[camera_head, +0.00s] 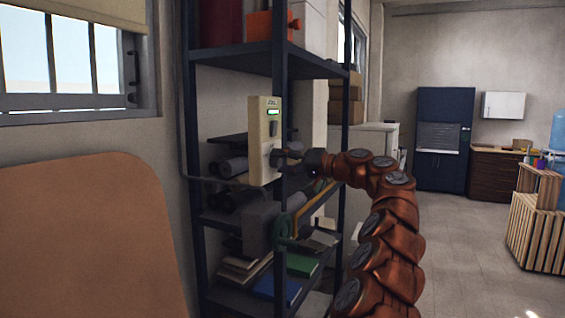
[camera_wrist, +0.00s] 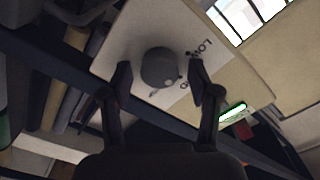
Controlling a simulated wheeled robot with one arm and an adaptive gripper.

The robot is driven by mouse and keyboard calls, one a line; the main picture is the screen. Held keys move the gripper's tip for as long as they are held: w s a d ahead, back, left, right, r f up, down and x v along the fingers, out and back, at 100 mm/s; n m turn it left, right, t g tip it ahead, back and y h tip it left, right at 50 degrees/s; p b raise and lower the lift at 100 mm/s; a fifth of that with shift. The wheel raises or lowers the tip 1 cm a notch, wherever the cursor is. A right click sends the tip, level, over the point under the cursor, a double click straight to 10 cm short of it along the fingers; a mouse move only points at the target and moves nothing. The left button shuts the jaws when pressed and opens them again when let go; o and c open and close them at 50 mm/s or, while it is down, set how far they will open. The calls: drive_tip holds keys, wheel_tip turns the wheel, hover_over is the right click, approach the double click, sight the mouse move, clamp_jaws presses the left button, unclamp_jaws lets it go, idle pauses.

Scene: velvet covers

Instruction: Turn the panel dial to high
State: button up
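A cream panel (camera_head: 265,118) is fixed to the front post of a dark metal shelf. In the wrist view the panel (camera_wrist: 125,50) is tilted, with a round dark grey dial (camera_wrist: 160,67) on its face. The letters "LO" show beside the dial; the other markings are too small or hidden to read. A small green-lit display (camera_wrist: 232,112) is on the panel. My gripper (camera_wrist: 158,78) is open, with one finger on each side of the dial and visible gaps between. In the head view my gripper (camera_head: 285,158) is at the panel's lower part and partly hides the dial.
The metal shelf (camera_head: 240,60) holds dark rolls, books and boxes around the panel. A brown board (camera_head: 90,235) stands at the left under a window. Floor (camera_head: 465,230) is clear at the right, before a wooden crate (camera_head: 535,220) and blue cabinet (camera_head: 443,110).

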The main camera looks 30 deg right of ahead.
drive_tip(key=c, duration=1)
drive_tip(key=shift+r+p, duration=0.1)
drive_tip(key=shift+p, duration=0.3)
drive_tip(key=shift+r+m+p, duration=0.15)
drive_tip(key=shift+m+p, duration=0.95)
drive_tip(key=m+p, duration=0.2)
drive_tip(key=shift+m+p, duration=0.3)
drive_tip(key=shift+p, duration=0.1)
drive_tip(key=m+p, duration=0.3)
drive_tip(key=shift+m, duration=0.3)
drive_tip(key=m+p, duration=0.3)
drive_tip(key=shift+f, duration=0.35)
drive_tip(key=shift+m+p, duration=0.3)
drive_tip(key=shift+m, duration=0.1)
drive_tip(key=o, duration=1.1)
